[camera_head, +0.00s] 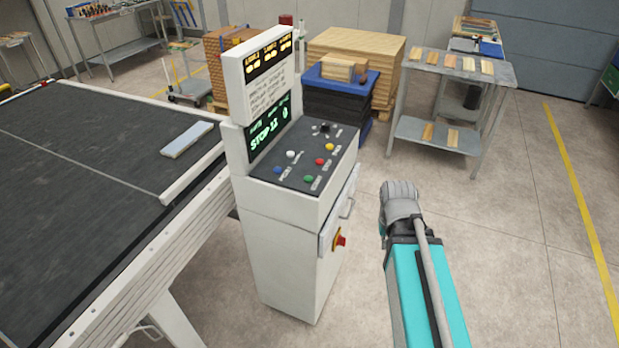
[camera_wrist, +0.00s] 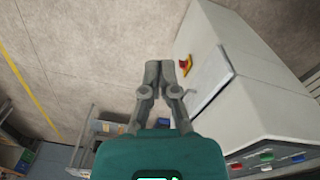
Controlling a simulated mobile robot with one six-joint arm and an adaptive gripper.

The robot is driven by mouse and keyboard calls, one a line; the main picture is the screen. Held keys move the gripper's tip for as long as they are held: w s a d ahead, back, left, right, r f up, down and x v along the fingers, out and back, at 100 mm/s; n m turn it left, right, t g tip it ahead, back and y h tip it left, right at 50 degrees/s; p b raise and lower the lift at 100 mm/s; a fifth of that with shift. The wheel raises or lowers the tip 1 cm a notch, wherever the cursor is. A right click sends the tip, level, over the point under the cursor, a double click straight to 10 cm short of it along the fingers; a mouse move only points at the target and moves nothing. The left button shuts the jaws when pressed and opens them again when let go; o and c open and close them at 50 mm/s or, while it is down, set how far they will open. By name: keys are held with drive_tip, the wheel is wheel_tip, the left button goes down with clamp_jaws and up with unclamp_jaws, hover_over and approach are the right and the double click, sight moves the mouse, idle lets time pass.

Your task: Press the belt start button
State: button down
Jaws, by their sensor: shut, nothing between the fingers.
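The control console (camera_head: 283,250) stands in the middle of the head view, with a sloped dark button panel (camera_head: 285,180) on top. On the panel are a green button (camera_head: 308,179), a blue button (camera_head: 277,170), a white button (camera_head: 291,154), a red button (camera_head: 320,162), a yellow button (camera_head: 329,147) and a black knob (camera_head: 325,128). Their labels are too small to read, so I cannot tell which is belt start. My gripper (camera_head: 398,188) is shut and empty, right of the console and apart from it. In the wrist view my gripper (camera_wrist: 160,66) points down past the console's side; the green button (camera_wrist: 266,156) shows at lower right.
A red emergency knob (camera_head: 341,241) on a yellow plate and a door handle (camera_head: 347,207) stick out of the console's side. A lit screen (camera_head: 268,130) rises behind the panel. A belt table (camera_head: 90,190) with a pale board (camera_head: 187,139) lies left.

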drive_tip(key=w+a+r+t+h+p, duration=0.1)
drive_tip(key=w+a+r+h+p, duration=0.2)
drive_tip(key=w, duration=0.4)
drive_tip(key=w+a+r+t+p, duration=0.1)
drive_tip(key=w+a+r+t, duration=0.15)
drive_tip(key=w+a, duration=0.4)
wheel_tip(320, 180, up, 7)
drive_tip(key=n+t+h+p, duration=0.1)
drive_tip(key=t+h+p, duration=0.1)
drive_tip(key=t+p, duration=0.15)
hover_over(308, 179)
drive_tip(key=shift+a+r+b, duration=0.1)
drive_tip(key=shift+b, duration=0.2)
wheel_tip(308, 179, down, 9)
drive_tip(key=b, duration=0.8)
drive_tip(key=shift+r+b, duration=0.15)
drive_tip(key=shift+b, duration=0.2)
